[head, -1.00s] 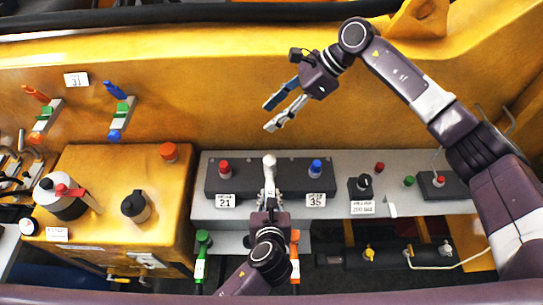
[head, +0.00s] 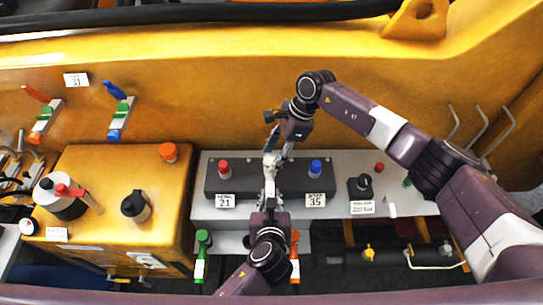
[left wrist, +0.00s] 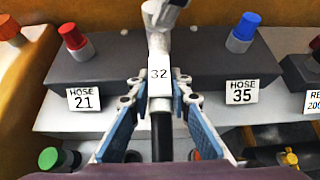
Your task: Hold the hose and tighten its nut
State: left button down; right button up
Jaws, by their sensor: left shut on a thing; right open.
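The hose with the white tag "32" (left wrist: 160,75) stands between the hose 21 and hose 35 places, its dark lower length (left wrist: 162,135) running down between my left fingers. My left gripper (left wrist: 158,98) is shut on this hose from the front; it also shows in the head view (head: 270,190). The pale nut (left wrist: 159,42) sits at the hose's upper end, at the dark block (head: 230,180). My right gripper (head: 279,148) is open, pointing down from above, with its fingers around or beside the nut. Whether they touch it I cannot tell.
A dark gauge fitting (head: 362,184) stands to the right. Green (head: 203,242) and orange (head: 295,250) handles are in front. Yellow wall (head: 230,110) rises behind.

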jog(key=shift+a+f, duration=0.15)
jog(key=shift+f, duration=0.25)
pick_arm(q)
jog(key=shift+d, duration=0.1)
pick_arm(e)
jog(key=shift+c, duration=0.3)
jog(key=c, duration=1.1)
